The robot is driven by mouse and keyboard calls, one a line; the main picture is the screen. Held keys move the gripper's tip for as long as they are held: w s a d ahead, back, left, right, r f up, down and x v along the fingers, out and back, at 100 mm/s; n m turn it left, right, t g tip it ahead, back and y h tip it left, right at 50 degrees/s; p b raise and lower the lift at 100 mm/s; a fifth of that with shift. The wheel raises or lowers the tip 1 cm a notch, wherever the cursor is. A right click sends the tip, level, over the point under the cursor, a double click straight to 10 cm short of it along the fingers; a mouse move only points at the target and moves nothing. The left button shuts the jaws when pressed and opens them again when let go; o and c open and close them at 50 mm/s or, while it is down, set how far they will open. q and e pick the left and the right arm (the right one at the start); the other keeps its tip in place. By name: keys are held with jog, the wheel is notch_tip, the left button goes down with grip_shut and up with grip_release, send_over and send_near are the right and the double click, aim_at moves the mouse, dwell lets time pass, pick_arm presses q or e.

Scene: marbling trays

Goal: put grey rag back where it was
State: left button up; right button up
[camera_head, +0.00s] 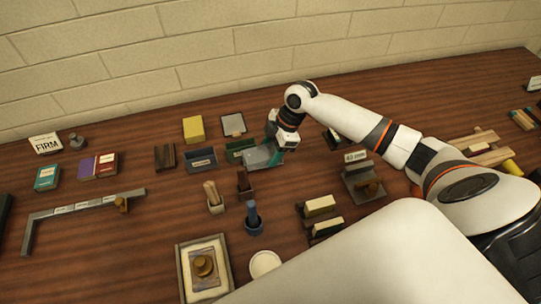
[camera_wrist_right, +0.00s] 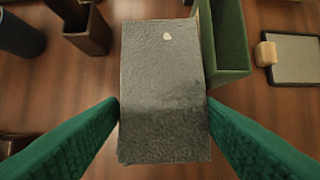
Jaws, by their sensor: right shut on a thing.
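The grey rag (camera_head: 258,160) is a flat, rough grey block beside a green open box (camera_head: 234,148) in the head view. In the right wrist view the rag (camera_wrist_right: 165,80) lies between the two green fingers of my right gripper (camera_wrist_right: 165,107), which touch its two sides. There the green box (camera_wrist_right: 228,45) stands close along the rag's right edge. My right gripper (camera_head: 278,142) is shut on the rag. Whether the rag rests on the table or hangs just above it, I cannot tell. My left gripper is not in view.
A blue-grey open box (camera_head: 201,160) stands left of the green box. A brown holder (camera_head: 244,184) is close in front, and a grey board (camera_head: 233,125) lies behind. A yellow block (camera_head: 193,129) is further left. Bare table shows around the framed tray (camera_head: 185,275).

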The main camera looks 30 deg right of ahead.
aim_at(271, 157)
notch_tip(271, 157, down, 3)
jog(key=shift+f+p, duration=0.2)
jog(key=shift+p, duration=0.1)
jog(key=shift+f, duration=0.1)
jog(key=shift+f, duration=0.1)
jog(key=o, duration=0.9)
jog(key=shift+o, duration=0.2)
jog(key=b+v, duration=0.2)
jog(key=v, duration=1)
